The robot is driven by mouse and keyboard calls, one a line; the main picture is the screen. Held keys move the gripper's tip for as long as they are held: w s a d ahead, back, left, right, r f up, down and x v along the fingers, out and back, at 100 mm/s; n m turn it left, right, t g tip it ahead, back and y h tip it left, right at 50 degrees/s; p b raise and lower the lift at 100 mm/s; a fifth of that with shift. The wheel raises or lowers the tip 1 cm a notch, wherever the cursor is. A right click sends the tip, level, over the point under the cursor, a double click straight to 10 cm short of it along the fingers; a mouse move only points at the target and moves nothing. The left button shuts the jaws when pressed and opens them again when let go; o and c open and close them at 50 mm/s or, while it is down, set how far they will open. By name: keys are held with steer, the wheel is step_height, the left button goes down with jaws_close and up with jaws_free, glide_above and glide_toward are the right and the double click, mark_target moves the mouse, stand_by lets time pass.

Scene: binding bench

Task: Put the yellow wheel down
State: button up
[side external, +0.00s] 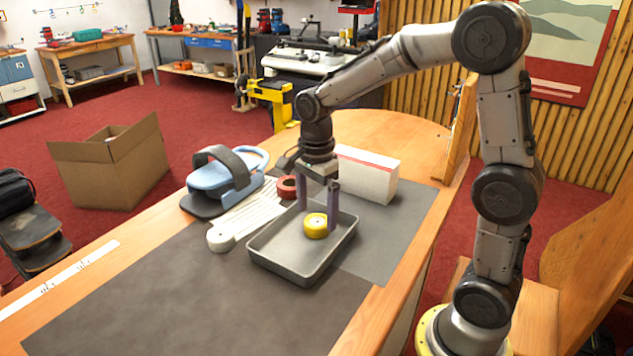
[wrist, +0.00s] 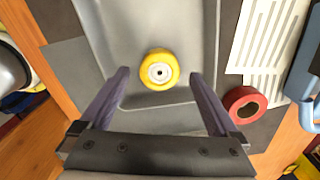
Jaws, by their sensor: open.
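The yellow wheel (side external: 316,226) lies flat in the grey metal tray (side external: 272,268), toward the tray's back right part. In the wrist view the wheel (wrist: 159,69) shows its pale hub facing up. My gripper (side external: 318,222) is open, its two purple-grey fingers reaching down over the tray. In the wrist view my gripper (wrist: 160,80) has a fingertip on each side of the wheel, with clear gaps between them and the wheel. Nothing is held.
A red tape roll (side external: 287,187) sits behind the tray. A white box (side external: 366,175) stands at the back right, and a blue hole punch-like device (side external: 222,178) at the back left. The dark mat (side external: 190,300) is clear in front.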

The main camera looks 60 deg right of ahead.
mark_target(316, 221)
step_height(316, 221, up, 9)
steer(key=s+a+f+n+t, duration=0.1)
steer(key=s+a+n+t, duration=0.1)
steer(key=s+n, duration=0.7)
steer(key=s+a+n+t, duration=0.2)
steer(key=s+n+t, duration=0.1)
steer(key=s+n, duration=0.6)
steer(key=n, duration=0.3)
steer(key=shift+f+t, duration=0.3)
steer(key=shift+f, duration=0.05)
